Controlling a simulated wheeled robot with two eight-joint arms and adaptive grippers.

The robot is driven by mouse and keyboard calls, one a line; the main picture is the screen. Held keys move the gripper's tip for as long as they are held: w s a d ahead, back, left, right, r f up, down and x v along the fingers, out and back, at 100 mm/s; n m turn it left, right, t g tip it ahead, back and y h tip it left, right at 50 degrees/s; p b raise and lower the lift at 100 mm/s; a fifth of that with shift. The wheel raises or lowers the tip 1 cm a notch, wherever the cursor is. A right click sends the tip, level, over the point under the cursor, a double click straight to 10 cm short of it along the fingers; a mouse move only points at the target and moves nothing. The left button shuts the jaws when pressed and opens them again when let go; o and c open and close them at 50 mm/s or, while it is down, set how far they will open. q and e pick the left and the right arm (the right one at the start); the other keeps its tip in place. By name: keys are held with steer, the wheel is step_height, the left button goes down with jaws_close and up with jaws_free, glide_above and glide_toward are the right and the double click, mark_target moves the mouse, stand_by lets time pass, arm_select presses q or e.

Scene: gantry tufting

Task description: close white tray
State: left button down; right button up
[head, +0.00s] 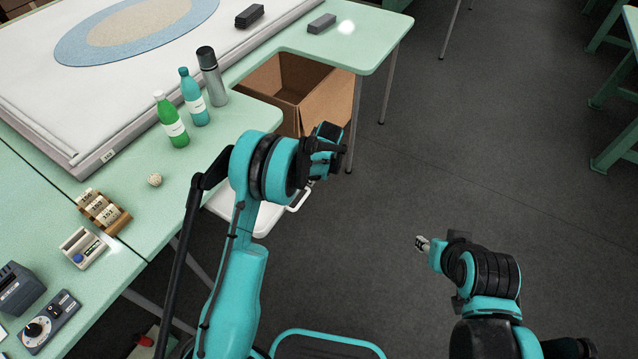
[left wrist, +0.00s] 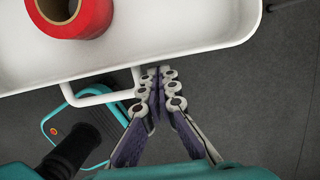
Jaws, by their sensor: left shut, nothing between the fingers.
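The white tray (head: 268,216) sticks out from under the green table's edge, partly hidden behind my left arm. Its white handle (head: 300,199) is on the side facing the open floor. In the left wrist view the tray (left wrist: 190,38) fills the top, with its loop handle (left wrist: 88,98) along the near side. My left gripper (left wrist: 158,72) is shut and empty, its fingertips at the tray's front edge just right of the handle; contact is unclear. It also shows in the head view (head: 326,160). My right gripper (head: 421,243) is over bare floor, away from the tray; its jaw opening is unclear.
A red roll (left wrist: 72,14) lies in the tray. A cardboard box (head: 325,105) stands behind my left gripper by a table leg.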

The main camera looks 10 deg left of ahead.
arm_select(q)
steer(key=shift+w+a, duration=0.1)
steer(key=shift+a, duration=0.1)
steer(key=w+a, duration=0.2)
steer(key=a, duration=0.4)
steer(key=w+a, duration=0.2)
steer(key=a, duration=0.4)
steer(key=w+a, duration=0.2)
steer(key=a, duration=0.4)
steer(key=shift+w+a, duration=0.3)
steer(key=shift+w, duration=0.05)
